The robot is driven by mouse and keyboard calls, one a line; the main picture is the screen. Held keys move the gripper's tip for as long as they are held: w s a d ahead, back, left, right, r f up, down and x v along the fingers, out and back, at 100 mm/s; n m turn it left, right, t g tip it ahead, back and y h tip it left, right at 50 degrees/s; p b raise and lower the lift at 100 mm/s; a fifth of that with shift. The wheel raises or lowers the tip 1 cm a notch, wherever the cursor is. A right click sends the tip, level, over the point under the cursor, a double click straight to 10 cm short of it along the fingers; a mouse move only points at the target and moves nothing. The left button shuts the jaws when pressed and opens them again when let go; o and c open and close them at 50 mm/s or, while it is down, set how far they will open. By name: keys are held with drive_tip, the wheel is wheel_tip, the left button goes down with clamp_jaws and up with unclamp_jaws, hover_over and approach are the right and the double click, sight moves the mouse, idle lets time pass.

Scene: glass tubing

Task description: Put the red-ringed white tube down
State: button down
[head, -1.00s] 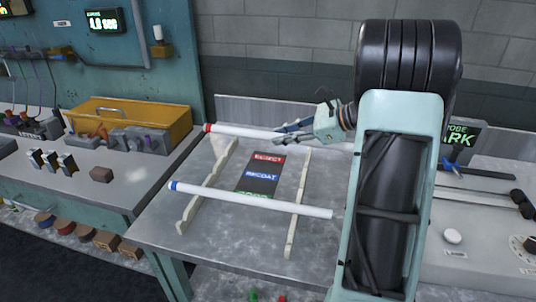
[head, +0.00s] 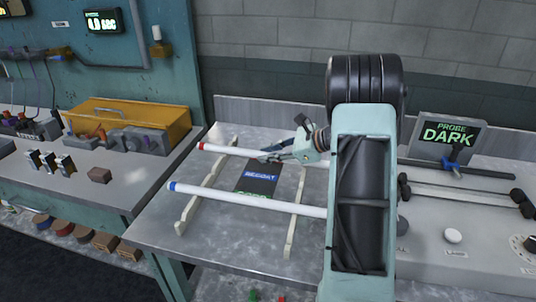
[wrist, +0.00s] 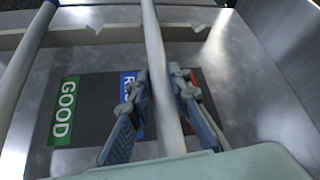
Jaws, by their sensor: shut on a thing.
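The red-ringed white tube (head: 230,150) lies across the picture in the head view, its red ring at the left end. My gripper (head: 270,158) is shut on it around its middle. In the wrist view the tube (wrist: 164,75) runs between my two fingers (wrist: 162,100). It crosses over the far part of the two notched cream rails, the left rail (head: 204,188) and the right rail (head: 293,225). I cannot tell whether it touches them. A blue-ringed white tube (head: 245,198) lies across both rails nearer the front.
A dark mat (head: 258,184) with coloured labels lies between the rails; GOOD (wrist: 64,108) reads clearly in the wrist view. A yellow bin (head: 150,116) stands at left. A probe display (head: 446,136) reading DARK stands at right. My arm hides the table's right part.

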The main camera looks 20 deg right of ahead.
drive_tip(key=shift+f+b, duration=0.4)
drive_tip(key=shift+f, duration=0.1)
drive_tip(key=c, duration=1.8)
unclamp_jaws()
drive_tip(key=shift+r, duration=0.2)
drive_tip(key=p+v, duration=0.1)
drive_tip(key=v, duration=1.1)
drive_tip(key=shift+r, duration=0.3)
